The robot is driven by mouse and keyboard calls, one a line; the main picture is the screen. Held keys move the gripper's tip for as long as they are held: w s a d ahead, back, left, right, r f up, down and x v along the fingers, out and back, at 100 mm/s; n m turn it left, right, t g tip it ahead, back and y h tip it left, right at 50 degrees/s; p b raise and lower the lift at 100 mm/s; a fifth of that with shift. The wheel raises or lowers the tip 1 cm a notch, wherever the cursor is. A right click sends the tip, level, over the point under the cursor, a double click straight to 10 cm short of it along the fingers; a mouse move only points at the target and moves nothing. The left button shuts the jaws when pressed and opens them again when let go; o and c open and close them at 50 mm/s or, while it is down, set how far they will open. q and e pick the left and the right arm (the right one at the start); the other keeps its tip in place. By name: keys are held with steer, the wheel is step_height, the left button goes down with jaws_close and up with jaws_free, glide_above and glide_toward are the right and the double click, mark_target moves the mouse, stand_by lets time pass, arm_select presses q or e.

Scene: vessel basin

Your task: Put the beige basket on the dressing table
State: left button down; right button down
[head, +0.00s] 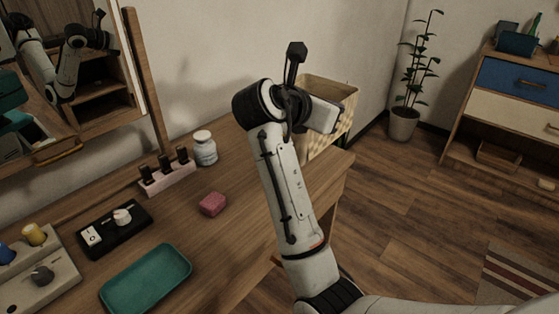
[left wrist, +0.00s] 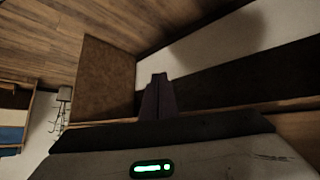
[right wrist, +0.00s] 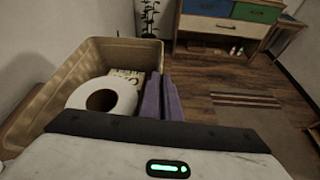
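The beige basket (head: 333,92) shows in the head view just past the dressing table's (head: 240,215) far right end, partly hidden by my right arm. In the right wrist view the basket (right wrist: 75,52) holds a white paper roll (right wrist: 103,97) and a small printed box (right wrist: 127,76). My right gripper (right wrist: 160,76) has its purple fingers close together at the basket's right rim, which runs in between them; it looks shut on that wall. What the basket's underside rests on is hidden. My left gripper (left wrist: 160,76) is shut and empty, and out of the head view.
On the table are a teal tray (head: 146,280), a pink block (head: 212,204), a white jar (head: 205,149), a pink holder with dark bottles (head: 167,180) and a black switch box (head: 115,228). A mirror stands at the back left. A potted plant (head: 404,123) and drawer cabinet (head: 515,90) stand beyond.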

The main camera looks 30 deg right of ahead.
step_height(320, 180, down, 10)
steer(key=b, duration=0.2)
steer(key=shift+r, duration=0.15)
steer(key=c, duration=2.4)
jaws_free()
steer(key=shift+f, duration=0.2)
steer(key=o, duration=0.4)
